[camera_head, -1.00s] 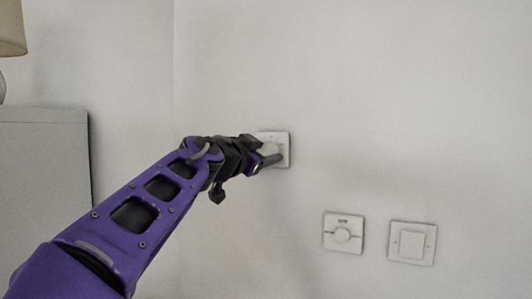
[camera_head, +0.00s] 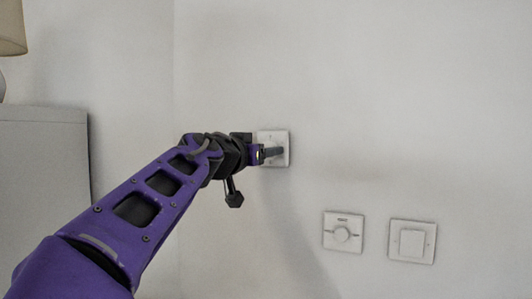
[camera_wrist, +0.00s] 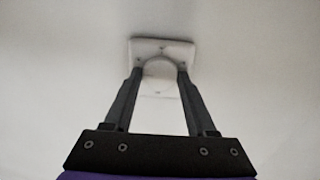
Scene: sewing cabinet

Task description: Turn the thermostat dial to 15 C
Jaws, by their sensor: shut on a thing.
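A white square wall plate (camera_head: 284,137) is on the wall right of the picture's middle; it also shows in the wrist view (camera_wrist: 178,47). It carries a round pale dial (camera_wrist: 160,72), which I take for the thermostat dial. My gripper (camera_head: 272,153) reaches the plate from the left. In the wrist view, the two dark fingers of my gripper (camera_wrist: 160,78) lie on either side of the dial, shut on it. In the head view the fingers and wrist hide most of the dial. Its scale and setting cannot be read.
The wall around the dial is clear.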

